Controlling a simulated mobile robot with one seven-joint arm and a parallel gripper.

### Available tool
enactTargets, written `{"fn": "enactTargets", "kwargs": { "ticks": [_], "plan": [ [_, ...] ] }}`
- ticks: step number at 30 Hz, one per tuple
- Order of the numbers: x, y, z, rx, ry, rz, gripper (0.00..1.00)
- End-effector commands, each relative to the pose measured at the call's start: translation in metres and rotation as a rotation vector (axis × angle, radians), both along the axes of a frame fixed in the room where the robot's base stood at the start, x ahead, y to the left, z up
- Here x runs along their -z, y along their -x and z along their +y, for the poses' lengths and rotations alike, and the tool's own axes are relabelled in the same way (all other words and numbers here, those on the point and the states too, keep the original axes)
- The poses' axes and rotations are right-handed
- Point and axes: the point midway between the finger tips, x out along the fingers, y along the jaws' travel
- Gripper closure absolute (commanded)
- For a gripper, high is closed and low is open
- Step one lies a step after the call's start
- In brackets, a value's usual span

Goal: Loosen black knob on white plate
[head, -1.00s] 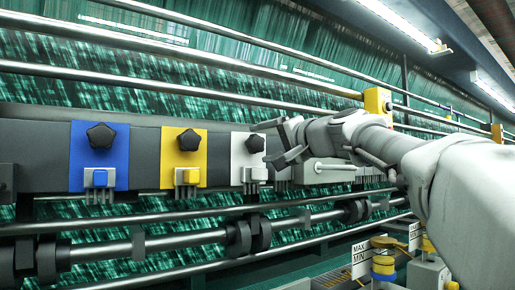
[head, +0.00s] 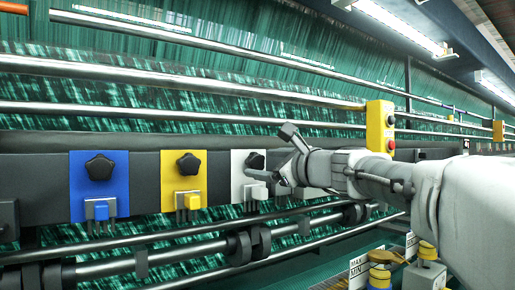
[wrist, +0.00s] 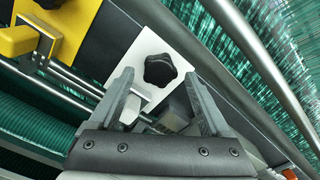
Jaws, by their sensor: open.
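The white plate (head: 239,170) is fixed to the dark beam, right of the yellow plate. Its black lobed knob (head: 254,160) is on the upper half of the plate. My gripper (head: 268,152) is open in front and to the right of this plate, one finger above the knob and one below it in the head view. In the wrist view the knob (wrist: 163,70) shows on the white plate (wrist: 135,62), between and beyond the two fingertips of my empty gripper (wrist: 158,75). I see no clear contact with the knob.
A yellow plate (head: 170,165) and a blue plate (head: 77,190) with similar black knobs are to the left. Steel rollers (head: 150,107) run above and below the beam. A yellow button box (head: 380,125) stands right, behind my arm.

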Motion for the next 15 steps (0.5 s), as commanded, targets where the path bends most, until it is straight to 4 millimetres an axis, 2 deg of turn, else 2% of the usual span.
{"fn": "enactTargets", "kwargs": {
  "ticks": [3,15],
  "plan": [
    [-0.0008,0.0000,0.0001,0.000,-0.070,0.047,0.19],
    [0.0006,-0.0035,0.0025,0.000,-0.067,0.045,0.19]
  ]
}}
